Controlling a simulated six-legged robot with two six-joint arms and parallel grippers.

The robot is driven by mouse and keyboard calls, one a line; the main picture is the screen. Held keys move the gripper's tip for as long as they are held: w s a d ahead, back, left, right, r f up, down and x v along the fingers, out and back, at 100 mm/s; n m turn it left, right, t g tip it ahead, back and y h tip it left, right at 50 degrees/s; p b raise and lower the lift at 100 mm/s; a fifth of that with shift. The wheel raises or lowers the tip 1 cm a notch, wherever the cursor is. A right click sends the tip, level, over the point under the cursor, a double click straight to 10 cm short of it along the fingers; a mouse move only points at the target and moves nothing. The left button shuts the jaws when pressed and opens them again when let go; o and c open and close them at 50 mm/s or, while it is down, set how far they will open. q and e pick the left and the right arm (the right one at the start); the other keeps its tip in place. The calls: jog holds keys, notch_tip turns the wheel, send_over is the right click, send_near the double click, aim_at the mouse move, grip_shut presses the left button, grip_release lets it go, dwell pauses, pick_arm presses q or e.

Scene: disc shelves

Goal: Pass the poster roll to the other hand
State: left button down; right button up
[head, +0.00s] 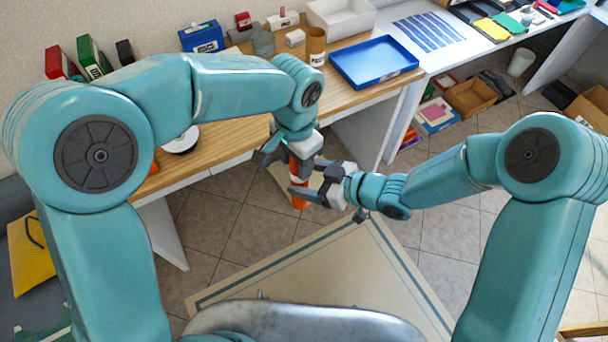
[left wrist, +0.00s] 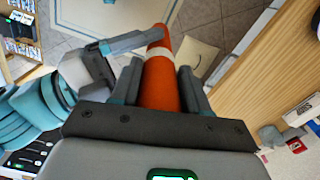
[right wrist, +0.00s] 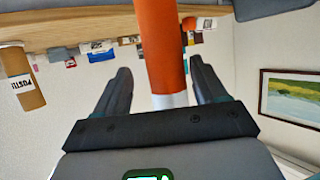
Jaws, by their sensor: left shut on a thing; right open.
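The poster roll is an orange tube (head: 300,202) with a white band, held upright over the floor in front of the table. My left gripper (head: 290,150) is shut on its upper part. In the left wrist view the roll (left wrist: 160,85) runs between the left fingers (left wrist: 165,88). My right gripper (head: 314,183) is open at the roll's lower part. In the right wrist view the roll (right wrist: 160,50) passes between the right fingers (right wrist: 162,90), with a gap on each side. The head view partly hides the roll behind the fingers.
A brown tube (head: 316,48) with a printed label stands on the wooden table (head: 225,133), beside a blue tray (head: 374,82). Red, green and blue boxes line the table's back.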

jog(key=shift+w+a+f, duration=0.2)
jog(key=shift+a+f, duration=0.1)
jog(key=shift+a, duration=0.25)
jog(key=shift+w, duration=0.1)
jog(key=c, duration=1.1)
pick_arm(q)
jog(key=shift+c, duration=2.4)
grip_release()
pick_arm(e)
jog(key=shift+o, duration=0.2)
